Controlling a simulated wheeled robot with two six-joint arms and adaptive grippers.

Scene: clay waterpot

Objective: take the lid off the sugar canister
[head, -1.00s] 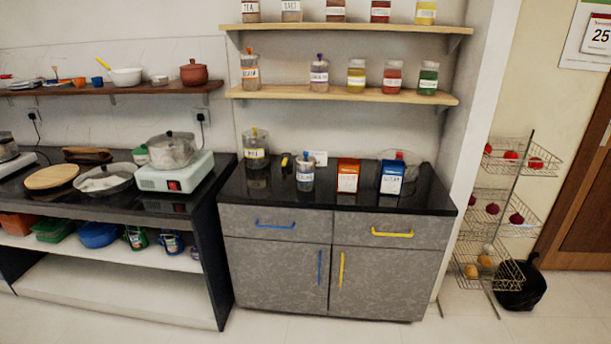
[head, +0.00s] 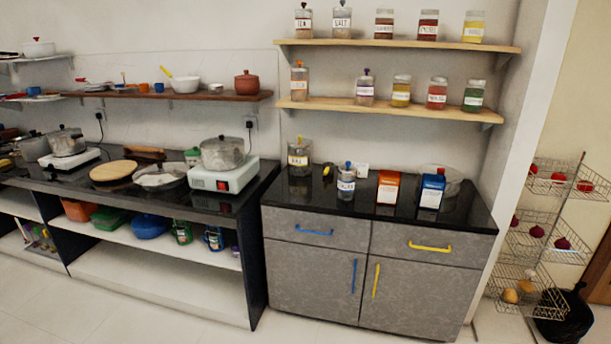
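I cannot tell which canister holds sugar, because most labels are too small to read. Neither of my grippers is in view.
The black counter (head: 455,205) also holds an orange box (head: 388,187) and a blue box (head: 432,189). A stove (head: 231,178) with a pot stands to its left. Wire baskets (head: 530,240) stand at the right. Pale floor shows in front of the cabinets.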

